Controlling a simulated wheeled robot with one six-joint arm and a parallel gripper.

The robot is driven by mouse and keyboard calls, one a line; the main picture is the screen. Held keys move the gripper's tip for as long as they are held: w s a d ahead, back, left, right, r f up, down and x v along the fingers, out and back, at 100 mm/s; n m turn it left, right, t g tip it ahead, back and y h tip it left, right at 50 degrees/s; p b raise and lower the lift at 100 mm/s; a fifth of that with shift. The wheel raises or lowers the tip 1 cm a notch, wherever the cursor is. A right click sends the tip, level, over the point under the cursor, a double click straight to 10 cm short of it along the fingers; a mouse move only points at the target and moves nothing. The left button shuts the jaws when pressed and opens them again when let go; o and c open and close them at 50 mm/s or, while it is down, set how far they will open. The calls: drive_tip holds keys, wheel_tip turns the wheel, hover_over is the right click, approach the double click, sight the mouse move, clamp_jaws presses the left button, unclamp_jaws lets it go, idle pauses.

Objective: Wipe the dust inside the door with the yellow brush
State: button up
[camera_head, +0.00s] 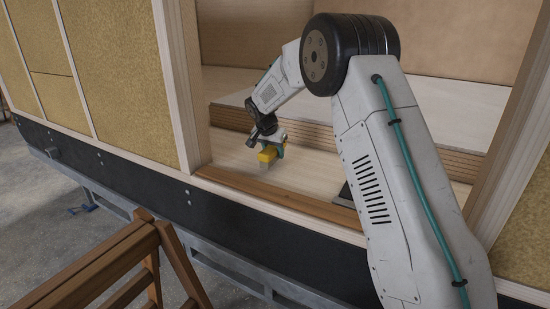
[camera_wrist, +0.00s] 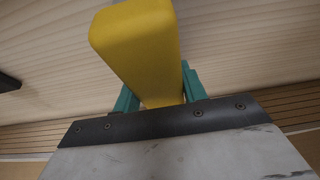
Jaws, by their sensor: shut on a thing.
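My gripper (camera_head: 270,148) reaches through the door opening and points down over the pale wooden floor (camera_head: 232,155) inside. It is shut on the yellow brush (camera_head: 267,155). In the wrist view the yellow brush (camera_wrist: 145,50) fills the upper middle, held between the teal fingers (camera_wrist: 160,95). The brush's lower end is close to the floor just behind the brown sill (camera_head: 270,195); I cannot tell whether it touches. No dust can be made out in either view.
Wooden door posts stand at left (camera_head: 182,85) and right (camera_head: 510,150). A raised wooden step (camera_head: 310,135) lies behind the brush. A dark flat thing (camera_head: 345,195) lies on the floor to the right, partly hidden by my arm. A wooden ladder-like frame (camera_head: 130,262) stands outside at lower left.

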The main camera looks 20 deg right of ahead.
drive_tip(key=shift+d+r, duration=0.1)
drive_tip(key=shift+r, duration=2.4)
